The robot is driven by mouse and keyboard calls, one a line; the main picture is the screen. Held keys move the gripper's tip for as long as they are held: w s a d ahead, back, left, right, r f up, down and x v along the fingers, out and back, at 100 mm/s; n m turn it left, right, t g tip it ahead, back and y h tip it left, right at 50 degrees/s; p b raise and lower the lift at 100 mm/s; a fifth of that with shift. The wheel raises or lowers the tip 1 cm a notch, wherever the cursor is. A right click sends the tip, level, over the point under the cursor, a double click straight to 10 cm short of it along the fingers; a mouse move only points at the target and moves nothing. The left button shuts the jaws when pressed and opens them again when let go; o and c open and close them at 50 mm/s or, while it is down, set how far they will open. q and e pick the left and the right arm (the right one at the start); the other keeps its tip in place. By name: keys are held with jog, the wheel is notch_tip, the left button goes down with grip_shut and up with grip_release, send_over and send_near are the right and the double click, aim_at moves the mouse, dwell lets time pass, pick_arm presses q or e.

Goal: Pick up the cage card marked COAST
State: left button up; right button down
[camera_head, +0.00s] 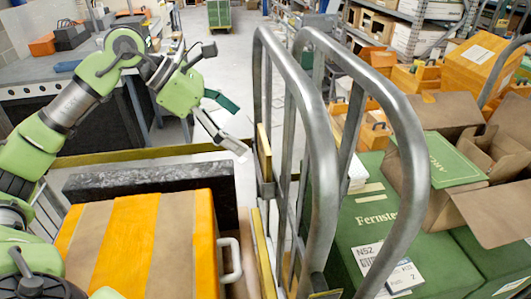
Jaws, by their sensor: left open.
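My left gripper (234,126) is open and empty, in the air left of the metal cage rails. One finger points right; the lower one reaches down and right toward the rails. My right gripper is not in view. No card with a readable COAST marking shows. A white card or label marked NS2 (369,258) lies on the green box (365,215) lettered "Fernst...", behind the curved rails and partly hidden by them. Another white label (405,278) lies beside it. Their smaller print is too small to read. The gripper is well apart from both.
Tall curved metal rails (330,150) stand between the gripper and the green boxes. An orange and brown striped case (140,245) sits front left. An open cardboard box (500,150) and orange boxes (480,60) are at right. Open floor (215,65) lies behind.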

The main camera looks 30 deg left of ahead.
aim_at(261, 147)
pick_arm(q)
jog(key=p+x, duration=0.1)
jog(key=x, duration=0.3)
jog(key=shift+w, duration=0.1)
jog(key=p+x, duration=0.2)
jog(key=x, duration=0.2)
jog(key=shift+f, duration=0.15)
jog(key=shift+d+f, duration=0.1)
jog(key=shift+f, duration=0.2)
jog(key=c, duration=1)
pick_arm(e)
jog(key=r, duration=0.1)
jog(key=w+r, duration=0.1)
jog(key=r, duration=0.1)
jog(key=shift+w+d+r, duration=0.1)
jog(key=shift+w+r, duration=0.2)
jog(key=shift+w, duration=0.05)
